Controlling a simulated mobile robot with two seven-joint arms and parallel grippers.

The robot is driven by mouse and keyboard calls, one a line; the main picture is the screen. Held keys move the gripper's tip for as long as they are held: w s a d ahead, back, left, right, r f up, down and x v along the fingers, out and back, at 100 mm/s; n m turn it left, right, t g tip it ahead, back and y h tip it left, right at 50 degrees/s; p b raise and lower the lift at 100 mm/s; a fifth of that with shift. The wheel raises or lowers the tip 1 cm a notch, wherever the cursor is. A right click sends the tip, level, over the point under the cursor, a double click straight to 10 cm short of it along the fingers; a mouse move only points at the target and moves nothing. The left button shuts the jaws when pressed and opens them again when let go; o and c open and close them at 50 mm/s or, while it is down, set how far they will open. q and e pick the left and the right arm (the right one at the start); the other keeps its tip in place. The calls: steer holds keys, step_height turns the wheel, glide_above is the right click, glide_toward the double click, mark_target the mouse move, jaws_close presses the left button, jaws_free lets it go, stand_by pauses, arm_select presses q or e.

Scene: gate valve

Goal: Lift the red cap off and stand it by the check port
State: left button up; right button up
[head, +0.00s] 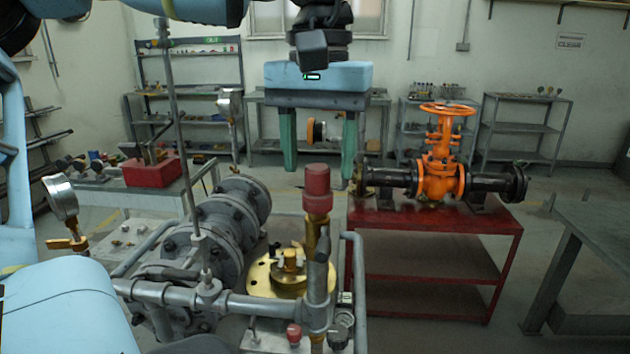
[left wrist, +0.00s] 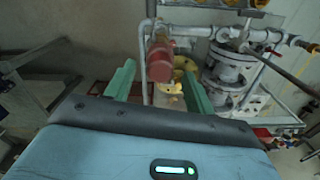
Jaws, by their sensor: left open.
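The red cap (head: 317,188) sits on top of an upright brass fitting (head: 312,238) on the grey pipework. My left gripper (head: 318,170) is open, its two green fingers hanging down just above and either side of the cap in the head view. In the left wrist view the red cap (left wrist: 159,60) shows between and beyond the fingertips (left wrist: 160,75), with nothing held. The check port cannot be clearly identified; a small red knob (head: 294,333) and a gauge (head: 340,335) sit low by the pipe. My right gripper is not in view.
A grey flanged valve body (head: 228,225) and a brass flange (head: 278,280) stand left of the fitting. A thin vertical pipe (head: 180,130) rises left of the gripper. An orange gate valve (head: 438,170) stands on a red table (head: 430,245) at the right.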

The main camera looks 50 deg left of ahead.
mark_target(318, 166)
arm_select(q)
steer(key=shift+f, duration=1.15)
steer(key=c, duration=0.9)
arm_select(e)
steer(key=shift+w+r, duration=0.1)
arm_select(q)
steer(key=shift+c, duration=0.2)
step_height(318, 166, up, 10)
steer(key=shift+r, duration=0.1)
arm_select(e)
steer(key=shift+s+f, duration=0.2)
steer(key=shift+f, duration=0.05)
